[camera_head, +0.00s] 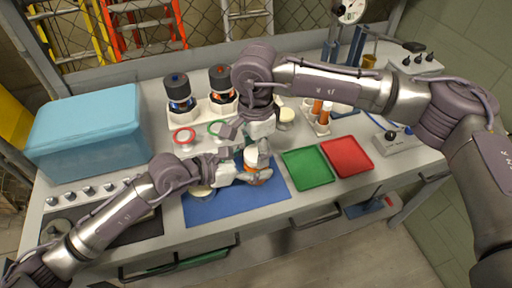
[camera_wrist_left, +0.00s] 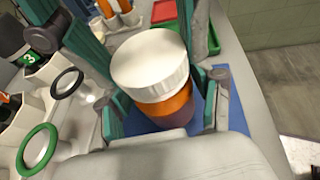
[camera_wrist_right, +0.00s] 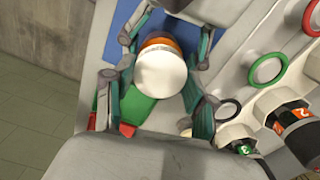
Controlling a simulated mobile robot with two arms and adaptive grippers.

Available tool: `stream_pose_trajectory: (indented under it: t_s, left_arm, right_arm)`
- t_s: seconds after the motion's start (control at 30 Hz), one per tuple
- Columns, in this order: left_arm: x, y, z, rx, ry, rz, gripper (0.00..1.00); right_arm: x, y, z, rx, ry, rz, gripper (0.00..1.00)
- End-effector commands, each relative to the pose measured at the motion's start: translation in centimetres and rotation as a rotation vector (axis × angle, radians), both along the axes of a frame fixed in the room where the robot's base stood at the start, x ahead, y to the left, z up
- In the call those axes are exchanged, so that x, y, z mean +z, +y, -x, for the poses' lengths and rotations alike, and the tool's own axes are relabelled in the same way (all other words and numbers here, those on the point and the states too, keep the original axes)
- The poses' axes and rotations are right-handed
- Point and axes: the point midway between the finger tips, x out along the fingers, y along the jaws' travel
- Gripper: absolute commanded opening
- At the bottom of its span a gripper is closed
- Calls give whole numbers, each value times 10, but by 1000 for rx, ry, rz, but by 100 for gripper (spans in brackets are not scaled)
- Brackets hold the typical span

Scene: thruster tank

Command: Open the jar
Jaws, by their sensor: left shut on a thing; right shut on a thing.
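The jar (camera_head: 250,167) is held upright above the blue mat (camera_head: 223,206) in the head view. It has an orange and dark body and a wide white lid (camera_wrist_left: 150,62). My left gripper (camera_head: 246,174) comes from the left and is shut on the jar's body. My right gripper (camera_head: 254,146) points down from above and is shut on the lid. In the right wrist view the white lid (camera_wrist_right: 161,72) sits between my right fingers, with the left fingers around the body beyond it. The lid is on the jar; the grip contacts are partly hidden.
A green tray (camera_head: 307,168) and a red tray (camera_head: 346,156) lie right of the mat. Behind stand dark-topped containers (camera_head: 179,90), with red and green rings in front. A blue box (camera_head: 85,125) is at left, and tubes in a rack (camera_head: 322,118) at right.

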Motion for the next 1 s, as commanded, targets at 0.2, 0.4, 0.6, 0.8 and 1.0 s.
stream_pose_trajectory:
  t_s: [0.2,0.4,0.6,0.8,1.0]
  left_arm:
    - [-1,0,0,-1,2,-1,0]
    - [-1,0,0,-1,2,-1,0]
    - [-1,0,0,-1,2,-1,0]
    - [-1,0,0,-1,2,-1,0]
    - [-1,0,0,-1,2,-1,0]
  right_arm:
    - [0,-1,-1,568,-1,1,14]
    - [1,-1,-1,1072,-1,1,14]
    - [1,-1,-1,1376,-1,1,14]
    - [1,-1,-1,1375,-2,2,14]
    - [1,-1,-1,1374,-1,1,14]
